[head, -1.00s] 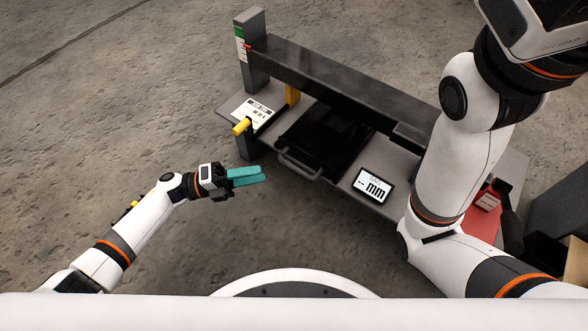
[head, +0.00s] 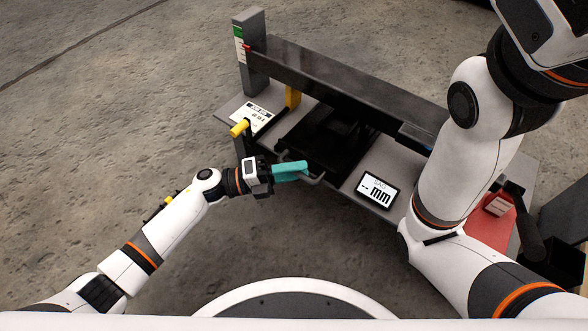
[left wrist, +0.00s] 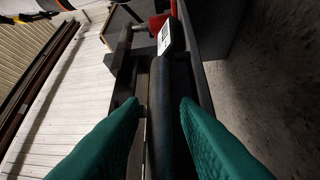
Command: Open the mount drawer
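The mount drawer is a black tray (head: 318,135) in the grey bench, with a grey handle (head: 316,181) at its front edge. My left gripper (head: 303,167) has teal fingers and is at the left part of the handle, hiding some of it. In the left wrist view the two fingers (left wrist: 160,108) are apart, one on each side of a dark rounded bar (left wrist: 168,125), probably the handle. Firm contact cannot be told. My right arm rises at the right of the head view; its gripper is out of frame.
A dark beam (head: 335,85) spans the bench above the drawer. A yellow knob (head: 239,128) is left of the gripper, and a display marked mm (head: 374,189) is right of the handle. The floor in front is clear.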

